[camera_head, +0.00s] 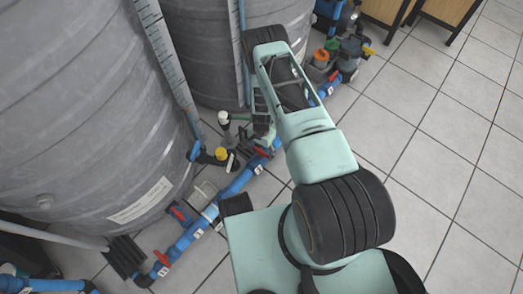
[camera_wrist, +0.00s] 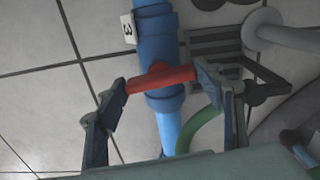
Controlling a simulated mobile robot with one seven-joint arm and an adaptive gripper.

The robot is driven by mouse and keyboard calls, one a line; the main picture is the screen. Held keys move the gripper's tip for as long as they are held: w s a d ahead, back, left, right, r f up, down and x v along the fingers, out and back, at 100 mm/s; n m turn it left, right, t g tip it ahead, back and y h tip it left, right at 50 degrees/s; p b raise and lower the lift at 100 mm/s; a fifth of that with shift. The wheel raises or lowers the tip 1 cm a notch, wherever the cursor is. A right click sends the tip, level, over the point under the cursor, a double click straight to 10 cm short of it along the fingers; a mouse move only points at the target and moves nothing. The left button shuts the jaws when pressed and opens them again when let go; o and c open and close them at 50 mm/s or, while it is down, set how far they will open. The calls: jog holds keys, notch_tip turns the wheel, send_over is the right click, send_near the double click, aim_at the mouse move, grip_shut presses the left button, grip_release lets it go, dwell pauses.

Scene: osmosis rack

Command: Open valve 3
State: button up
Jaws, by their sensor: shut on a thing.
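Valve 3 (camera_wrist: 160,98) is a blue fitting on a blue pipe, with a white tag marked 3 (camera_wrist: 128,29) beside it in the wrist view. Its red handle (camera_wrist: 160,77) lies across the pipe, slightly tilted. My gripper (camera_wrist: 163,82) is shut on the handle, with one finger at each end of it. In the head view my arm reaches down to the pipe line, and a bit of red (camera_head: 262,152) shows beside my gripper, which is mostly hidden by my arm.
Large grey tanks (camera_head: 85,100) stand at the left and top. Other red-handled valves (camera_head: 181,214) sit along the blue pipe (camera_head: 195,232). A dark grate (camera_wrist: 215,45) and a green hose (camera_wrist: 200,128) are close to my gripper. Tiled floor (camera_head: 440,140) is clear at the right.

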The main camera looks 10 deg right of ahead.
aim_at(261, 151)
jog(key=n, duration=1.3)
jog(key=shift+n, duration=1.8)
jog(key=o, duration=1.2)
jog(key=shift+c, duration=0.2)
notch_tip(261, 151, up, 12)
